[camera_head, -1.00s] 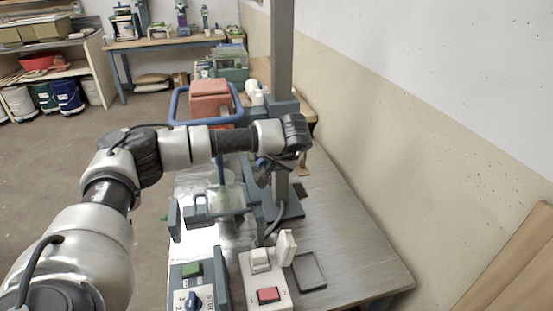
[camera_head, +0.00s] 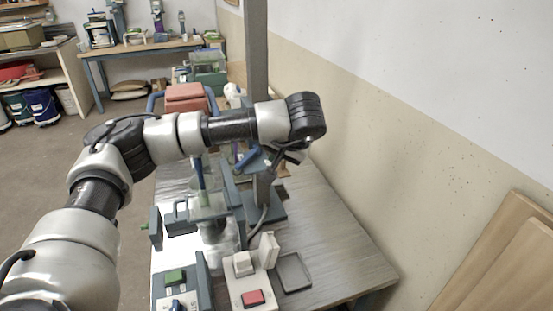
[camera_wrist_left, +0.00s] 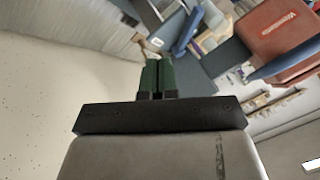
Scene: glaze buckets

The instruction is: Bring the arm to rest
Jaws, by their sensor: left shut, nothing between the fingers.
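My left arm reaches in from the left across the metal-topped table (camera_head: 340,237). My left gripper (camera_head: 288,154) hangs under the wrist, beside the grey upright column, and is partly hidden by the arm. In the left wrist view its two dark green fingers (camera_wrist_left: 157,78) are together with nothing between them. It appears to be above the table and holds nothing. My right gripper is in neither view.
A grey column (camera_head: 257,60) stands on the table. A control box with a red button (camera_head: 253,297) and a green button (camera_head: 175,277) are at the front. A red box (camera_head: 185,97) is behind the arm; it also shows in the wrist view (camera_wrist_left: 280,32). The wall is right.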

